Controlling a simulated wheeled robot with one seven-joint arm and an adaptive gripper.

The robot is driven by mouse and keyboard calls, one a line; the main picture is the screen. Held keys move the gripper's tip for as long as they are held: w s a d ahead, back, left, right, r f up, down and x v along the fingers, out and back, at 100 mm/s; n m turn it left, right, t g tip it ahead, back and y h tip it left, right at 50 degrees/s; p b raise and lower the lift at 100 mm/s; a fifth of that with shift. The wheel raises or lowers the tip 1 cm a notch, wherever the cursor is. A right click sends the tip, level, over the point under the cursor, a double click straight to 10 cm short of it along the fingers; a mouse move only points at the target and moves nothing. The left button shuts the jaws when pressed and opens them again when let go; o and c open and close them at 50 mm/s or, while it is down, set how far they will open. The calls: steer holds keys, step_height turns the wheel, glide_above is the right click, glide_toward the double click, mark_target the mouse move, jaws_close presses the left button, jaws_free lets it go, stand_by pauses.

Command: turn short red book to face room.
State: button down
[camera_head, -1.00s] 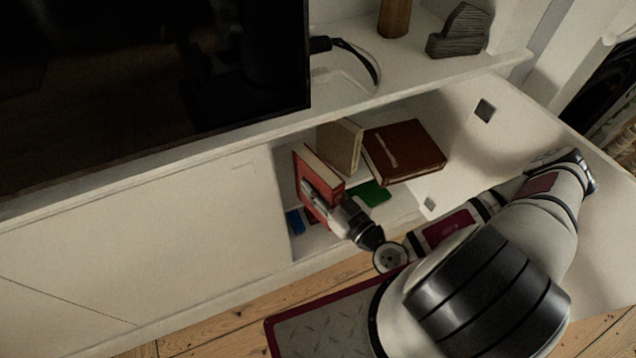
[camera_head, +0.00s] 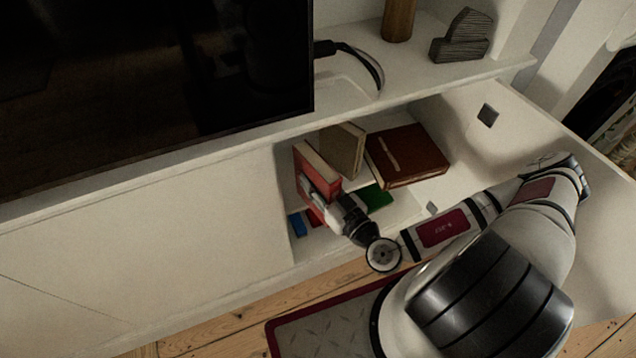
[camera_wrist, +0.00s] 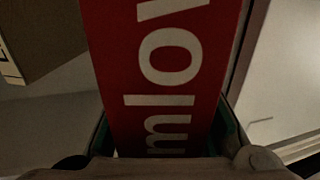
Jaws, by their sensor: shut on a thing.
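The short red book (camera_head: 316,167) stands upright near the left wall of the open cabinet, its pale page edges upward. My gripper (camera_head: 322,190) is shut on its near part. In the wrist view the red book (camera_wrist: 160,70) fills the middle, with large pale letters on the side facing the camera. The gripper's fingers (camera_wrist: 165,140) lie on either side of it. The book's lower end is hidden by my gripper in both views.
A beige book (camera_head: 342,148) stands just behind, and a large brown book (camera_head: 407,154) lies to the right. A green item (camera_head: 377,196) and a blue item (camera_head: 297,224) lie low in the cabinet. The open door (camera_head: 520,130) is at right; a shelf overhangs above.

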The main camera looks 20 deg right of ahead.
steer(key=w+m+h+p, duration=0.1)
steer(key=w+h, duration=0.3)
steer(key=w, duration=0.9)
steer(key=shift+w+a+m+t, duration=0.2)
steer(key=shift+w+m+t, duration=0.15)
steer(key=shift+m, duration=0.45)
stand_by(2.0)
steer(key=shift+f, duration=0.2)
stand_by(1.1)
steer(key=c, duration=1.1)
jaws_free()
steer(key=shift+s+f, duration=0.1)
steer(key=s, duration=0.8)
steer(key=s+d, duration=0.1)
steer(key=s, duration=0.3)
